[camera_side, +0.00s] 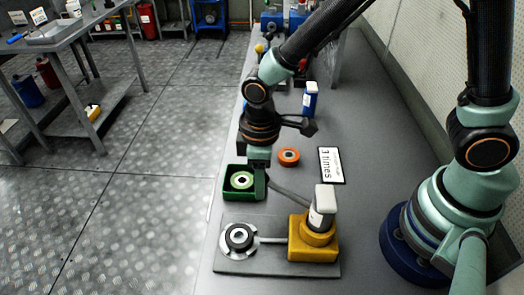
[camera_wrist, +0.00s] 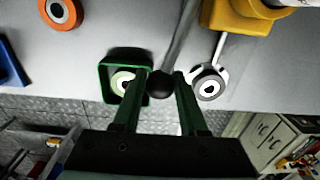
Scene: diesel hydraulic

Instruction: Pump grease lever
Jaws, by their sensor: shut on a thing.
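The grease pump (camera_side: 313,240) has a yellow base and a white-capped cylinder, and stands on a grey plate near the bench's front. Its grey lever (camera_side: 290,191) slopes from the pump up to the left toward my gripper (camera_side: 261,182). In the wrist view, the lever rod (camera_wrist: 182,38) ends in a black ball knob (camera_wrist: 160,84) between the two green fingers of my gripper (camera_wrist: 160,77), which is shut on it. A thin rod joins the pump to a round silver fitting with a black ring (camera_side: 239,238). The yellow pump body (camera_wrist: 240,18) is partly cut off in the wrist view.
A green tray (camera_side: 231,192) holding a pale ring sits close beside my gripper. An orange ring (camera_side: 289,156), a card reading "3 times" (camera_side: 331,165) and a blue bottle (camera_side: 310,100) are farther back. The bench between card and wall is clear.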

